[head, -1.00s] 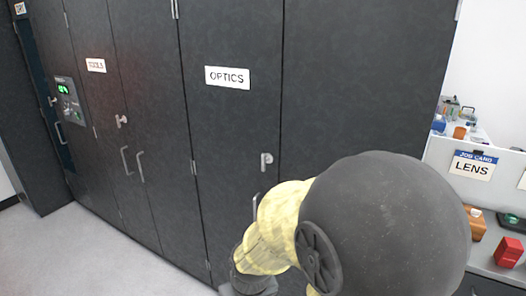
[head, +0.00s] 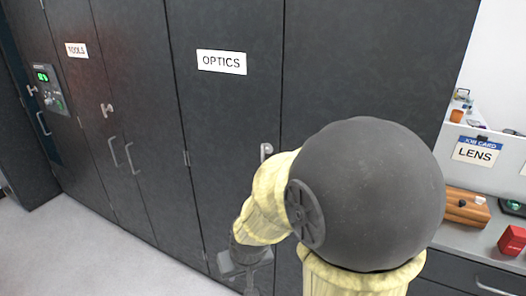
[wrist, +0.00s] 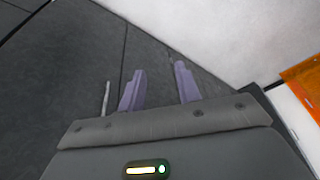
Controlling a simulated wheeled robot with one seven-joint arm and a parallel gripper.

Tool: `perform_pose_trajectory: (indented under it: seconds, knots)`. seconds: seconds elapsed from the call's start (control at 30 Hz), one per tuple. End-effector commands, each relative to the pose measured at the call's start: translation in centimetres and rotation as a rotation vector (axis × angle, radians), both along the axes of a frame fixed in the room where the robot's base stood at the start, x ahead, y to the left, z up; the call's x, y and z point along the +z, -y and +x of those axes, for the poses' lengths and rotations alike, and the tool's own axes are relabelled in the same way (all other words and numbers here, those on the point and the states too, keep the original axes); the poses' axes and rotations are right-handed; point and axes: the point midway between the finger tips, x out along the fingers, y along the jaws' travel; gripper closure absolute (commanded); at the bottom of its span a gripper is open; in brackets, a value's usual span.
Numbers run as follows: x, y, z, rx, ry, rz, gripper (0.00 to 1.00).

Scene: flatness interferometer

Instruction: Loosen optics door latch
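The dark optics door (head: 225,115) carries a white OPTICS label (head: 221,62) in the head view. Its small silver latch (head: 266,151) is near the door's right edge, partly hidden behind my arm. The door's pull handle is hidden by my arm in the head view. My gripper hangs low in front of the door in the head view, its fingertips not clear there. In the wrist view my gripper (wrist: 158,70) has two purple fingers spread apart with nothing between them. A grey bar handle (wrist: 106,97) is left of the fingers, apart from them.
Left of the optics door is the TOOLS cabinet (head: 135,110) with its own latch and handles, and a control panel (head: 50,88). At right, a counter holds a LENS job card (head: 477,152), a wooden box (head: 466,207) and a red object (head: 513,240). Floor at lower left is clear.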

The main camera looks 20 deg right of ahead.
Motion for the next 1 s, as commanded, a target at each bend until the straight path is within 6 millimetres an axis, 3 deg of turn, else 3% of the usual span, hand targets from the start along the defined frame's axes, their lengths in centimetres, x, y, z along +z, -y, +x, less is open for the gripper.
perform_pose_trajectory:
  seconds: [0.13, 0.27, 0.4, 0.5, 0.7, 1.0]
  knots:
    - [0.6, -0.6, 6.5, -0.095, 0.17, 0.035, 0.66]
    - [1.4, 0.1, 13.1, -0.223, 0.368, 0.019, 0.66]
    - [2.7, 2.1, 18.9, -0.371, 0.578, -0.063, 0.66]
    - [3.8, 3.9, 21.8, -0.473, 0.722, -0.161, 0.66]
    - [6.7, 6.7, 24.5, -0.657, 0.985, -0.419, 0.66]
    - [8.9, 7.7, 24.0, -0.77, 1.141, -0.621, 0.66]
